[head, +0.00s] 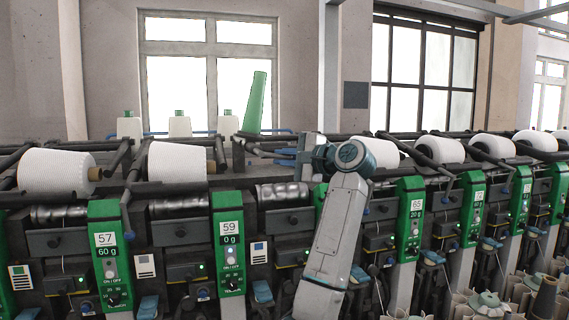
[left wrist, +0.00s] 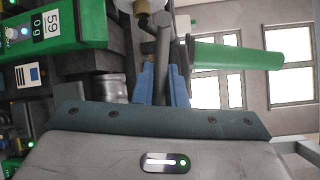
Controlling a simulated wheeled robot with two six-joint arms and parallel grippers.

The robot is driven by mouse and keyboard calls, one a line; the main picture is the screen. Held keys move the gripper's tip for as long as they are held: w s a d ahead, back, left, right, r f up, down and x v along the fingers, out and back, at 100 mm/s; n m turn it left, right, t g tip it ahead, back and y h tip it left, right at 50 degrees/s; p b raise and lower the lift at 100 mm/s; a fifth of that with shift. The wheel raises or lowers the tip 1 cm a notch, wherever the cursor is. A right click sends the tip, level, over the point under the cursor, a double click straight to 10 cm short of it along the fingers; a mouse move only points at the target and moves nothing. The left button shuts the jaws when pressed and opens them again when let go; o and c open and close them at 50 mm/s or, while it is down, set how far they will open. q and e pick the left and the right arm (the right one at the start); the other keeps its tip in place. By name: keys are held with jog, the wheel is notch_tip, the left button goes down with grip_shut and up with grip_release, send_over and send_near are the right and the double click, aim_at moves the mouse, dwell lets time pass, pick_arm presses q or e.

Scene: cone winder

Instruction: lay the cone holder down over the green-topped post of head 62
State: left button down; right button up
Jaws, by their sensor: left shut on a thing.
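My left gripper (head: 284,154) is at the back of the machine, between heads 59 and 65. In the left wrist view its blue fingers (left wrist: 162,85) are shut on a dark rod, the cone holder (left wrist: 163,45). A tall green cone (head: 256,102) stands upright just left of the gripper; it also shows in the left wrist view (left wrist: 235,55). Whether it sits on the holder is unclear. A green sliver (head: 319,194) beside my forearm is probably the green-topped post of head 62; its number is hidden. My right gripper is not in view.
The post of head 59 (head: 229,242) stands left of my forearm, and the post of head 65 (head: 411,219) stands right. A bare shiny drum (head: 283,193) lies below the gripper. White yarn cones (head: 177,162) sit at neighbouring heads. Dark holder arms crowd the top of the machine.

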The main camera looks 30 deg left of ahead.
pick_arm(q)
jog(key=shift+f+m+y+b, duration=0.4)
jog(key=shift+f+m+b, duration=0.25)
jog(key=shift+b, duration=0.35)
pick_arm(e)
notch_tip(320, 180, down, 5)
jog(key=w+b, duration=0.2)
jog(key=b, duration=0.1)
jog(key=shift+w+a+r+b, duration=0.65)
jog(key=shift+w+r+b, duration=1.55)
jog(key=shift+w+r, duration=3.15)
pick_arm(q)
jog(key=s+a+f+m+t+y+p, duration=0.1)
jog(key=s+a+f+m+t+y, duration=0.2)
jog(key=m+t, duration=0.6)
jog(key=shift+s+a+f+m+p, duration=0.3)
jog(key=shift+s+m, duration=0.35)
jog(key=shift+m, duration=3.7)
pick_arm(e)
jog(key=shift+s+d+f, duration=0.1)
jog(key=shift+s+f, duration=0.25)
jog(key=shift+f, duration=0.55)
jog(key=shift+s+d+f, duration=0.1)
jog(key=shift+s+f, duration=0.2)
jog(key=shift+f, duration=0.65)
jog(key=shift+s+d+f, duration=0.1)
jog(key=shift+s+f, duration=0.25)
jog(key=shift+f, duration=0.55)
